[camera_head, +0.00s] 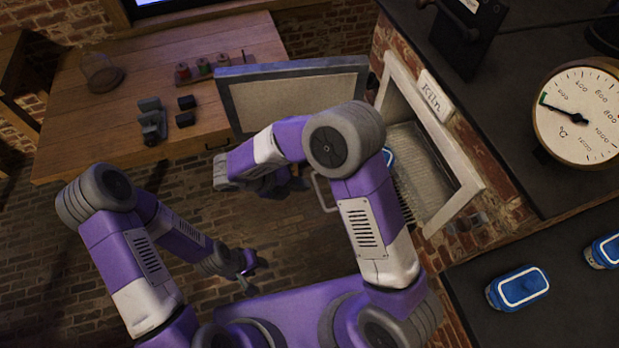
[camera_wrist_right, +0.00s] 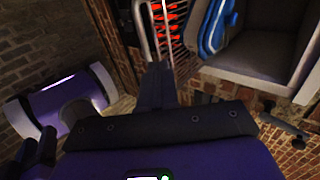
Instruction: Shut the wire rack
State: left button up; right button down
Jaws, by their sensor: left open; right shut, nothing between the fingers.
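The wire rack (camera_head: 404,196) sticks out of the kiln opening, its pale loop handle (camera_head: 319,192) standing out to the left. A blue-lidded jar (camera_head: 389,157) is on or by the rack, mostly behind my right arm. My right gripper (camera_head: 297,184) is shut and empty, near the handle and partly hidden by my arm. In the right wrist view the closed fingers (camera_wrist_right: 155,72) point at the handle bars (camera_wrist_right: 149,30); I cannot tell whether they touch. The blue jar (camera_wrist_right: 213,26) shows there too. My left gripper (camera_head: 250,275) is open and empty, low over the floor.
The kiln door (camera_head: 292,97) stands open. The kiln frame (camera_head: 462,196) borders the opening, with red elements (camera_wrist_right: 173,18) inside. A dark counter with a dial gauge (camera_head: 577,112) and blue-lidded jars (camera_head: 518,288) is right. A wooden table (camera_head: 75,130) is left.

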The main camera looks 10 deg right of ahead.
pick_arm(q)
jog(key=shift+f+b, duration=0.35)
jog(key=shift+f, duration=0.05)
pick_arm(e)
jog(key=x, duration=0.9)
jog(key=shift+s+d, duration=0.1)
